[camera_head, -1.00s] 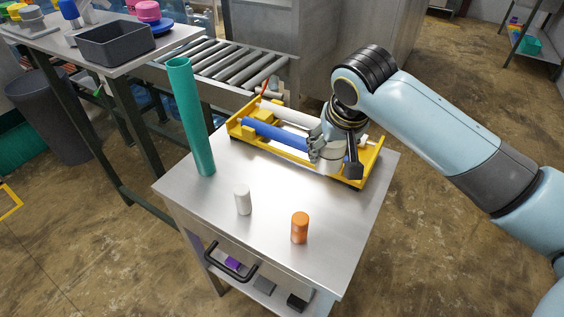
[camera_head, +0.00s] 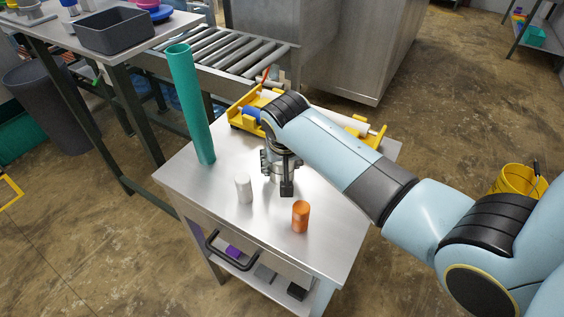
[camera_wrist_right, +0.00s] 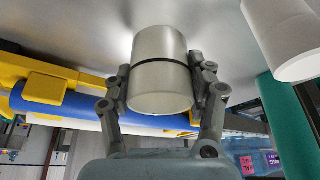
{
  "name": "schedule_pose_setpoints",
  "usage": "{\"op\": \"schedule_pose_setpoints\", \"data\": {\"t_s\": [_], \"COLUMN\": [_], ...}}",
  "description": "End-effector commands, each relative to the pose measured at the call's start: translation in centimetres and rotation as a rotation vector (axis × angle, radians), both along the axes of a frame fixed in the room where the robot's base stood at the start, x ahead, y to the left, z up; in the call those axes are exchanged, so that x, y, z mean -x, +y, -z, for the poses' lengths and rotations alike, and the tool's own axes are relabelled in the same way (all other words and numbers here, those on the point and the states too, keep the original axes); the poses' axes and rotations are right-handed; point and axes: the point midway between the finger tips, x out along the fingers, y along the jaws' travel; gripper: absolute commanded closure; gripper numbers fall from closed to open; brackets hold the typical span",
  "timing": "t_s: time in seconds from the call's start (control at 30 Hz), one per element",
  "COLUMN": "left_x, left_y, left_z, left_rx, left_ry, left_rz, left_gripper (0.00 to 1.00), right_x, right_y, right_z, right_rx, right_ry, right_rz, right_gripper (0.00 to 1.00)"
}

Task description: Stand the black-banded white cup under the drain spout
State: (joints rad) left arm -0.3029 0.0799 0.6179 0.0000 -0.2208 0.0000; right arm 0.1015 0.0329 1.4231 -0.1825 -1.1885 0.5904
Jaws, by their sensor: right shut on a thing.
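My right gripper (camera_head: 280,178) is shut on the white cup (camera_wrist_right: 158,82), whose thin black band (camera_wrist_right: 165,66) shows in the right wrist view. The fingers press on opposite sides of the cup. In the head view the gripper and cup are over the metal table, between the yellow frame and a plain white cylinder (camera_head: 243,188). I cannot tell whether the cup touches the table. A small red-handled fitting (camera_head: 265,76) shows at the conveyor's near end; I cannot tell whether it is the drain spout. My left gripper is not in view.
A tall teal tube (camera_head: 190,105) stands at the table's left back. An orange cylinder (camera_head: 300,217) stands near the front. The yellow frame (camera_head: 358,126) with a blue roller (camera_wrist_right: 62,102) lies along the back. A roller conveyor (camera_head: 236,54) is behind.

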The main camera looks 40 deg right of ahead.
Motion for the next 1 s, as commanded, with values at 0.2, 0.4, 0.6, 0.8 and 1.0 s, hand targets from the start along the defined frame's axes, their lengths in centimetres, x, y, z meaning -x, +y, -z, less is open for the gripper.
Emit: {"op": "schedule_pose_setpoints", "data": {"t_s": [0.2,0.4,0.6,0.8,1.0], "left_x": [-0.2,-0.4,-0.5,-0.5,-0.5], "left_y": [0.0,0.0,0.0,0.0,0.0], "left_z": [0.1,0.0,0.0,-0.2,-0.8], "left_rx": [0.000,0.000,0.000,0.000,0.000], "left_ry": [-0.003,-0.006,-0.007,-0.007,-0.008], "left_rz": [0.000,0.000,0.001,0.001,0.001], "left_gripper": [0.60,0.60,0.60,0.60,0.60], "right_x": [0.0,0.0,0.0,0.3,1.6], "right_y": [0.0,0.0,0.0,0.2,1.1], "right_z": [0.3,0.2,0.2,-0.9,-4.9], "right_rx": [-0.001,0.000,-0.001,-0.001,-0.002], "right_ry": [0.001,0.000,0.001,-0.002,-0.003], "right_rz": [0.000,0.001,0.001,0.001,0.001], "right_gripper": [0.72,0.21,0.21,0.21,0.21]}}
